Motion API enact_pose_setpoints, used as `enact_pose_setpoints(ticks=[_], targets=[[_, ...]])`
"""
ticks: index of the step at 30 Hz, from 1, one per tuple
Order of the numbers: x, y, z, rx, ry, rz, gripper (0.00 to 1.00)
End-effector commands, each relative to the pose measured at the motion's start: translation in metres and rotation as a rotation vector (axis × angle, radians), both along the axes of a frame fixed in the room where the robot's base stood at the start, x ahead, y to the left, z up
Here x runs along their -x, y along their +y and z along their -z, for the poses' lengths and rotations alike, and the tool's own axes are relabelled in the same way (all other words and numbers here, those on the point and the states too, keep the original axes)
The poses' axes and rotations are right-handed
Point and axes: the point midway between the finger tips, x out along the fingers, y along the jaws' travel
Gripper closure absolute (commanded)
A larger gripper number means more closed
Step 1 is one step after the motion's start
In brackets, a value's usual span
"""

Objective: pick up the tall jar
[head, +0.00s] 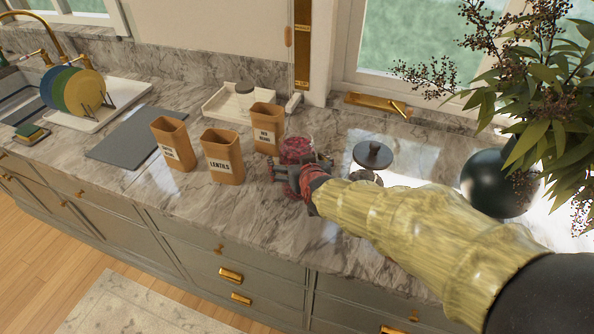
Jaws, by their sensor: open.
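My gripper (284,171) is open, low over the marble counter, with its fingers pointing left. A red, speckled round-looking thing (297,148) shows just behind the fingers; it is partly hidden, and I cannot tell whether it is a jar or whether they touch. I cannot tell which is the tall jar.
Three tan canisters stand left of my gripper: one at left (173,145), one marked LENTILS (225,170) and one behind (267,116). A white tray (219,111) lies against the wall. A dark vase (492,184) with branches stands at right. The front counter strip is clear.

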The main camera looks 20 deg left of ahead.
Motion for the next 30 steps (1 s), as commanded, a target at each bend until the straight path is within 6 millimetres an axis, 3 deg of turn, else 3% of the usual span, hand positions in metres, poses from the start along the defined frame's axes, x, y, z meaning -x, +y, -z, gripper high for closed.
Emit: enact_pose_setpoints(ticks=[5, 30], targets=[[0.0002, -0.0002, -0.0005, 0.000, 0.000, 0.000, 0.08], [0.0004, -0.0002, -0.0002, 0.001, 0.000, 0.000, 0.56]])
